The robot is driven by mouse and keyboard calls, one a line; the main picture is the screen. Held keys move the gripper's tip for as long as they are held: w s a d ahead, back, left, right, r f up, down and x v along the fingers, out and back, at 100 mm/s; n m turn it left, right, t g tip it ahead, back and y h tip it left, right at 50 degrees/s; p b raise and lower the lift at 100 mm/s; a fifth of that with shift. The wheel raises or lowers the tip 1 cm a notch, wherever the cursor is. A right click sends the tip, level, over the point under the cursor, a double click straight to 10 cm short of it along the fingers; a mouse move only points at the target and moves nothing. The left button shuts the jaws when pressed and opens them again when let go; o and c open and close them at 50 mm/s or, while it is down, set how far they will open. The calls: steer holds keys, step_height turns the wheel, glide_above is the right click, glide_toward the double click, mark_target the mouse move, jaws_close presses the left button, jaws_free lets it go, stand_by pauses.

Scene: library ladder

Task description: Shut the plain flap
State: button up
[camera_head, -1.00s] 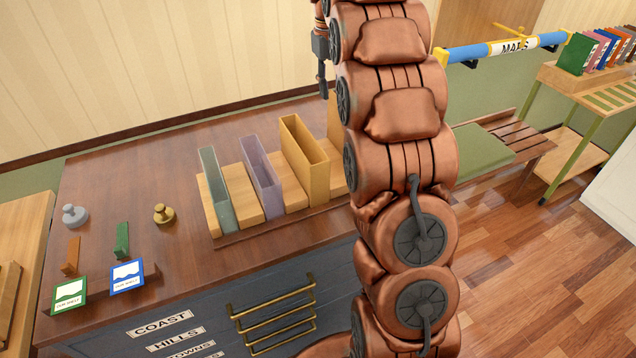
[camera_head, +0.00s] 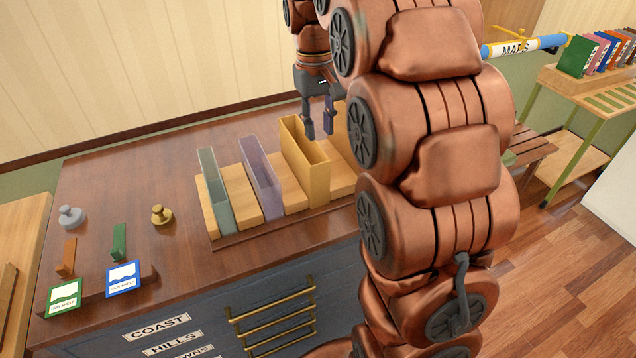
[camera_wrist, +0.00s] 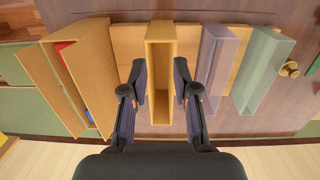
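A plain wood box (camera_wrist: 92,70) is at the left of the wrist view. A plain wood panel (camera_wrist: 45,92), which looks like its flap, leans away from it with a gap between them. Something red (camera_wrist: 64,48) and something blue (camera_wrist: 88,115) show in the gap. In the head view my arm hides most of this box. My gripper (camera_wrist: 160,68) is open and empty, its fingers apart on either side of the yellow box in the wrist view. In the head view my gripper (camera_head: 319,134) hangs near the far end of the yellow box (camera_head: 318,178); contact cannot be told.
A purple box (camera_head: 262,180) and a green box (camera_head: 217,190) stand left of the yellow one on the dark wooden top (camera_head: 130,180). Two knobs (camera_head: 71,217) (camera_head: 161,214) and small cards (camera_head: 123,278) are at left.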

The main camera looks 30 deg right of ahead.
steer(key=s+a+f, duration=0.2)
steer(key=s+a, duration=0.1)
steer(key=s, duration=0.2)
steer(key=s+a+f+b, duration=0.1)
steer(key=s+a+f, duration=0.1)
steer(key=s, duration=0.3)
steer(key=shift+s+a+f, duration=0.15)
steer(key=shift+s+a, duration=0.2)
steer(key=shift+a, duration=0.2)
